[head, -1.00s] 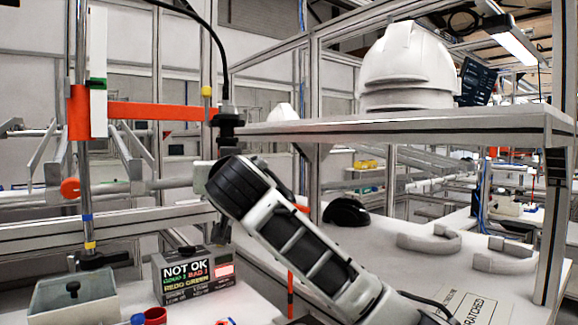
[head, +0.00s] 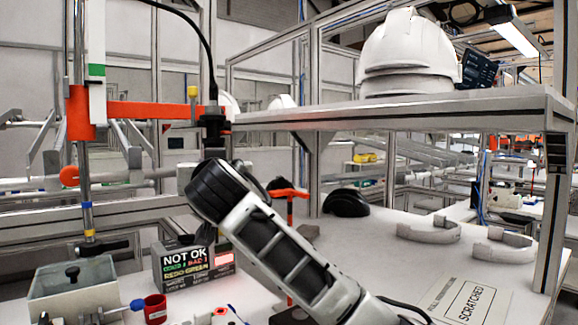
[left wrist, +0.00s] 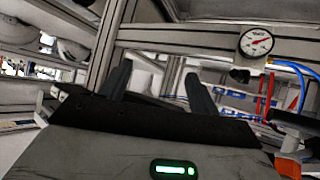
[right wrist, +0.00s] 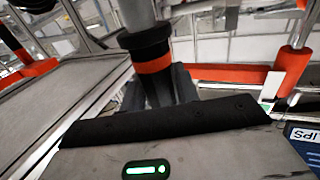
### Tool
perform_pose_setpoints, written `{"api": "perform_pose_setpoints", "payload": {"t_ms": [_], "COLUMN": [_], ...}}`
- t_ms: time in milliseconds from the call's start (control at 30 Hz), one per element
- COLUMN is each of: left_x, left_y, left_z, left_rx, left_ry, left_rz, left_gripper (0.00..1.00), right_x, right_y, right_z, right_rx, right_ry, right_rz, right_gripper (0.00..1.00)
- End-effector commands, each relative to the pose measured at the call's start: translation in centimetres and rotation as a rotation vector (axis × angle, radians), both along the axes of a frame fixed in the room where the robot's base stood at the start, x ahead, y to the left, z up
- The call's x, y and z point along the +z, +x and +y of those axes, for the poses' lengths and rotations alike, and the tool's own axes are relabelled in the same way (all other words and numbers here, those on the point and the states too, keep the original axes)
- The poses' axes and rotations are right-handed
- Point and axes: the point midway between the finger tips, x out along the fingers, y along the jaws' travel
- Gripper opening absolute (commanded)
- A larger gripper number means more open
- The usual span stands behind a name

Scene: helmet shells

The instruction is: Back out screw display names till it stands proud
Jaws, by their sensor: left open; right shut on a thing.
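The dark display box (head: 194,267) reads NOT OK in white, with coloured lines below; the last looks like REDO GREEN. My right arm crosses the head view to the hanging black driver (head: 212,125), its gripper mostly hidden behind the wrist. In the right wrist view my right gripper (right wrist: 158,85) is shut on the driver, a dark upright cylinder (right wrist: 148,50) with an orange band. The fixture (head: 222,317) with red and blue bits is cut off at the bottom edge; I cannot make out the screws. My left gripper (left wrist: 157,78) is open and empty, outside the head view.
A grey bin (head: 70,296) and red cup (head: 155,309) stand front left. A post (head: 83,160) carries an orange arm (head: 150,110). White helmet shells (head: 408,55) sit on the shelf (head: 400,115). An orange T-shaped tool (head: 289,195) stands behind my right arm.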

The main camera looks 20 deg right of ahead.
Motion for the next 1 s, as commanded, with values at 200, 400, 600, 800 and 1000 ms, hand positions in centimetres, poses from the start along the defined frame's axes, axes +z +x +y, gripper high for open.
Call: {"api": "perform_pose_setpoints", "payload": {"t_ms": [200, 400, 600, 800, 1000], "left_x": [-1.3, -1.5, -2.0, -1.6, -1.6], "left_y": [0.2, 0.4, 0.1, 0.0, 0.0], "left_z": [-0.3, -0.6, -0.7, -0.8, -0.7], "left_rx": [0.006, 0.013, 0.017, 0.019, 0.019], "left_ry": [-0.03, -0.061, -0.081, -0.087, -0.087], "left_rz": [-0.009, -0.027, -0.026, -0.029, -0.03], "left_gripper": [0.62, 0.62, 0.62, 0.62, 0.62], "right_x": [-3.2, -5.4, -7.0, -7.2, -7.2], "right_y": [0.1, 0.1, 0.1, 0.1, 0.1], "right_z": [0.0, 0.0, 0.0, -0.1, -0.1], "right_rx": [0.0, 0.0, 0.0, -0.001, -0.001], "right_ry": [0.0, 0.001, 0.0, -0.001, -0.001], "right_rz": [0.005, 0.005, 0.004, 0.003, 0.004], "right_gripper": [0.0, 0.0, 0.0, 0.0, 0.0]}}
